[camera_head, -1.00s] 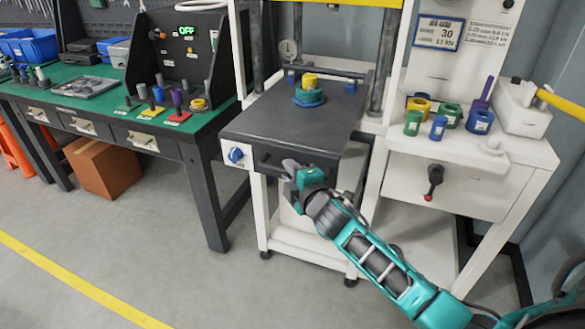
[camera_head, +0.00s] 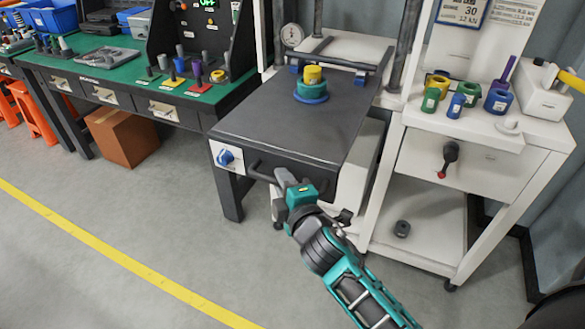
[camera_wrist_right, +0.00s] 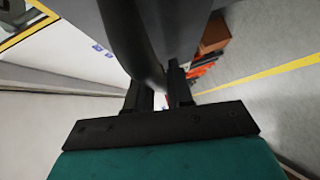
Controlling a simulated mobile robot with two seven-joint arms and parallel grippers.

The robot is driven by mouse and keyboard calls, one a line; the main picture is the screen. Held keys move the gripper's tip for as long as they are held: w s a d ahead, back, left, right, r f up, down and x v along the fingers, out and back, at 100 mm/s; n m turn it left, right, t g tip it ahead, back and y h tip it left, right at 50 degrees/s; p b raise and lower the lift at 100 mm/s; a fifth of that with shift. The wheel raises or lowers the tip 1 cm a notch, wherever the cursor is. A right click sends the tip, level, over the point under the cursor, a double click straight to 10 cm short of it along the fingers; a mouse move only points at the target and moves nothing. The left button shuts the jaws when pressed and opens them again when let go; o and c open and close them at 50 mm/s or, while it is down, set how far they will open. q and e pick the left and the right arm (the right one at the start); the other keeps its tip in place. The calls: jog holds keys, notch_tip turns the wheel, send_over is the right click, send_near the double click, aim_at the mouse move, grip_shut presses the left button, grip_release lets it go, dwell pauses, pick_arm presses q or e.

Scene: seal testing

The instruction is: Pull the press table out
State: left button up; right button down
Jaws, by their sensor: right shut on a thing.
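The press table (camera_head: 263,124) is a dark grey slab on the press frame, and it sticks out toward me in the head view. A yellow and teal stack on a blue ring (camera_head: 311,88) stands on it. A dark bar handle (camera_head: 256,167) runs along its front face beside a blue knob (camera_head: 226,157). My right gripper (camera_head: 284,178) is shut on the handle. In the right wrist view the fingers (camera_wrist_right: 160,98) close around the dark curved bar (camera_wrist_right: 138,40). My left gripper is not in view.
A white side stand (camera_head: 480,155) with coloured rings and a red-tipped lever (camera_head: 449,158) is at the right. A green-topped workbench (camera_head: 120,72) is at the left, with a cardboard box (camera_head: 122,138) beneath. The floor in front (camera_head: 120,230) is clear.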

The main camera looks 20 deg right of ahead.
jog(key=shift+s+a+f, duration=0.1)
jog(key=shift+s+a, duration=0.6)
jog(key=shift+a, duration=0.1)
jog(key=c, duration=1.1)
grip_release()
jog(key=shift+s+a, duration=0.1)
jog(key=shift+s, duration=0.1)
